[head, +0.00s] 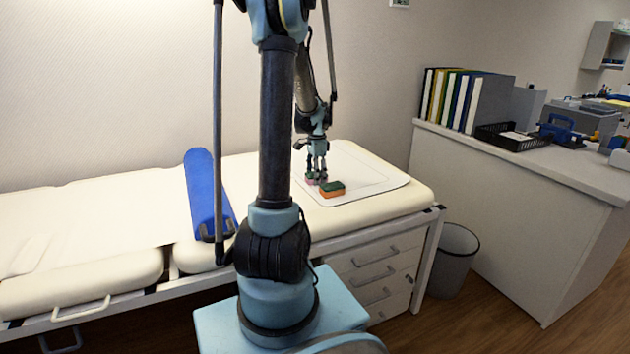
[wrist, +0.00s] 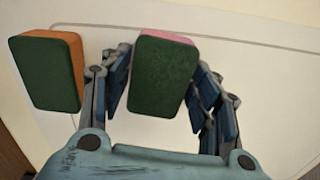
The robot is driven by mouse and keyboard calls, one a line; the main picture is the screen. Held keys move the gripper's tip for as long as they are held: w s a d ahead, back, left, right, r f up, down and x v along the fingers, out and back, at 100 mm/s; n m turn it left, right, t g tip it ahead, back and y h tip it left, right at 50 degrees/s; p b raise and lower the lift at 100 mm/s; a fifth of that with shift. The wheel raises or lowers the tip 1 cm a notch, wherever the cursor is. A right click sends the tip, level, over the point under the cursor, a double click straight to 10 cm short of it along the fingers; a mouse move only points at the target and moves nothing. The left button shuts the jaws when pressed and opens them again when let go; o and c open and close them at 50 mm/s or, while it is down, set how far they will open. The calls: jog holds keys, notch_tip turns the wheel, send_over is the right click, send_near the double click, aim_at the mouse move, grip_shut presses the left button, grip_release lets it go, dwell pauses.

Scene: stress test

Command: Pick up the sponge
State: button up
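A green-topped sponge with a pink lower layer (wrist: 163,74) is between the two fingers of my gripper (wrist: 163,88) in the wrist view. The fingers are spread, one on each side, with a narrow gap at the left finger. Firm contact on the right side is not clear. In the head view this pink sponge (head: 311,181) is small and partly hidden under my gripper (head: 317,172). A second sponge, green on top and orange below (head: 332,189), lies close beside it on the mat. In the wrist view the orange sponge (wrist: 48,72) is left of the left finger, outside the grip.
A pale mat (head: 375,178) lies on the padded cream bench (head: 420,197). A desk (head: 510,205) with binders (head: 455,100) and a bin (head: 455,262) stand to the right. The mat beyond the sponges is clear.

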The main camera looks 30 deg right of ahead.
jog(key=shift+c, duration=1.3)
notch_tip(320, 180, up, 10)
jog(key=shift+o, duration=0.6)
jog(key=c, duration=0.4)
